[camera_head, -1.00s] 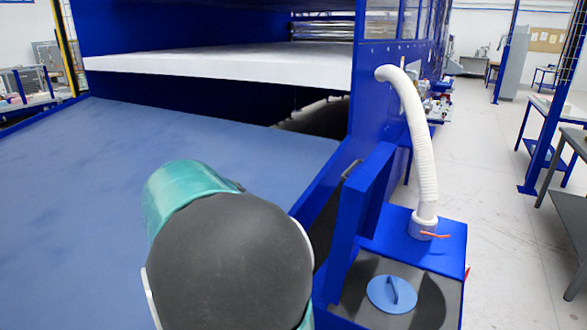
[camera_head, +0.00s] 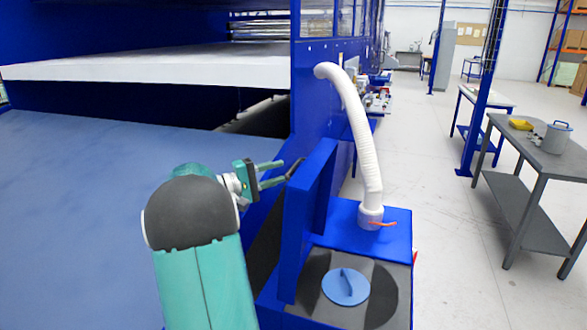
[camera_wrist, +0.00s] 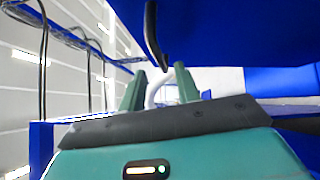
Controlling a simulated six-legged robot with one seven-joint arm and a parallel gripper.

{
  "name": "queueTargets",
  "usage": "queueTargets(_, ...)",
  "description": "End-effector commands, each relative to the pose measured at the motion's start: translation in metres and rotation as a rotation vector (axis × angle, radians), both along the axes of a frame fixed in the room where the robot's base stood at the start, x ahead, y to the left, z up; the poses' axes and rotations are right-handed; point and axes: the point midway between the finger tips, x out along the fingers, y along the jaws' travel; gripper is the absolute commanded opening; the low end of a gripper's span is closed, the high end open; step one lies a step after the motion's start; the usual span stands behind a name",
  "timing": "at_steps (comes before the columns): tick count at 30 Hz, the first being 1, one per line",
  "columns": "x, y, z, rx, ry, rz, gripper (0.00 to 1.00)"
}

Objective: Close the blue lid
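The blue lid (camera_head: 308,222) stands upright, open, on the left side of a blue box. Its dark handle (camera_head: 295,168) is on the face toward my arm. In the wrist view the lid (camera_wrist: 225,30) fills the top, with the handle (camera_wrist: 153,38) hanging down ahead of the fingers. My gripper (camera_head: 284,172) is just left of the handle, its two fingers spread and pointing at the lid. In the wrist view my gripper (camera_wrist: 160,74) is open, with nothing between its fingers. I cannot tell whether a fingertip touches the handle.
The box's grey opening (camera_head: 325,312) holds a round blue disc (camera_head: 346,287). A white hose (camera_head: 362,140) rises behind the lid. A large blue bed (camera_head: 80,210) lies left, under a white slab (camera_head: 150,78). A grey table (camera_head: 540,160) stands right, with clear floor between.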

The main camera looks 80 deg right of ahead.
Motion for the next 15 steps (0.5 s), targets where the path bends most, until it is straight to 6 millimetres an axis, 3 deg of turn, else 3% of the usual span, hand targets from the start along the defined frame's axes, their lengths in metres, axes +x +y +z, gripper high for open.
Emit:
queueTargets(6,-0.031,-0.027,0.003,0.001,-0.002,-0.003,0.32)
queueTargets(15,-0.045,-0.040,0.004,0.002,0.000,0.002,0.32)
